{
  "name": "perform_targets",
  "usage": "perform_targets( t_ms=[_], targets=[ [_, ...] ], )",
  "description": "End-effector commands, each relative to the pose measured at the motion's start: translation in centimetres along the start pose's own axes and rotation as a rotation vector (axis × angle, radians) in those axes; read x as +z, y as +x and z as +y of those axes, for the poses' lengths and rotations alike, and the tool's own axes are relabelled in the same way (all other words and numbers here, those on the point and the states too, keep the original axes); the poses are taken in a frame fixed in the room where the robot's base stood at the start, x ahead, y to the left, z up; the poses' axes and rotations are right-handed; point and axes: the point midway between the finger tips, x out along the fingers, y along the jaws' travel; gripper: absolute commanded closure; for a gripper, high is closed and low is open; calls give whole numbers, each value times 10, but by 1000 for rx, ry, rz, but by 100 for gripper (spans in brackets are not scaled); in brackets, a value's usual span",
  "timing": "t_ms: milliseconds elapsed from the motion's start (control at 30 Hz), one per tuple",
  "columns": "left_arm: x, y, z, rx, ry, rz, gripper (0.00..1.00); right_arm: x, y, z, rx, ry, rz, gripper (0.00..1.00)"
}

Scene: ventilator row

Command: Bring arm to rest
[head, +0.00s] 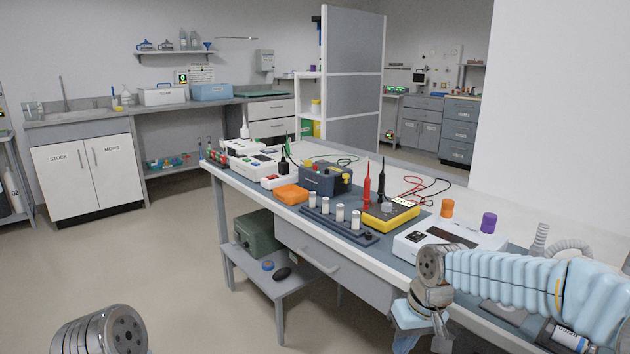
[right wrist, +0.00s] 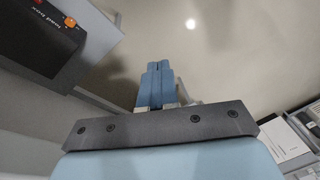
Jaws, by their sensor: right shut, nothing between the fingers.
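My right arm comes in from the right in the head view, in a light blue ribbed sleeve. My right gripper (head: 408,338) hangs low at the near edge of the bench, partly cut off by the bottom of the picture. In the right wrist view its two blue fingers (right wrist: 158,72) are together with nothing between them, over bare floor. Only a grey rounded link of my left arm shows at the bottom left of the head view; the left gripper is out of view.
The bench (head: 300,222) carries a yellow meter (head: 391,214), a dark vial rack (head: 335,219), an orange box (head: 291,194) and a white device (head: 450,238). A low shelf (head: 275,284) holds a green case (head: 258,231). The floor (head: 180,250) left of the bench is clear.

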Motion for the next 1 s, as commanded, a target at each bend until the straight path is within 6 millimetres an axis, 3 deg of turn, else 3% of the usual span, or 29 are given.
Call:
perform_targets(
  t_ms=[33,133,200,300,400,500,600,1000],
  targets=[
    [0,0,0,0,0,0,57,6,44,-3,-31,11,-24,100],
    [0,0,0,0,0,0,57,27,130,-13,-99,58,-33,100],
    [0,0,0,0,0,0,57,52,186,-20,-141,107,-37,100],
    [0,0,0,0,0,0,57,100,251,-32,-180,193,-41,100],
    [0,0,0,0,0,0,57,149,293,-42,-194,274,-42,100],
    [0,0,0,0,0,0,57,188,314,-48,-189,335,-42,100],
    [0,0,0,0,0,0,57,209,322,-51,-181,367,-38,100],
    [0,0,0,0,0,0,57,214,325,-51,-176,377,-30,100]
  ],
)
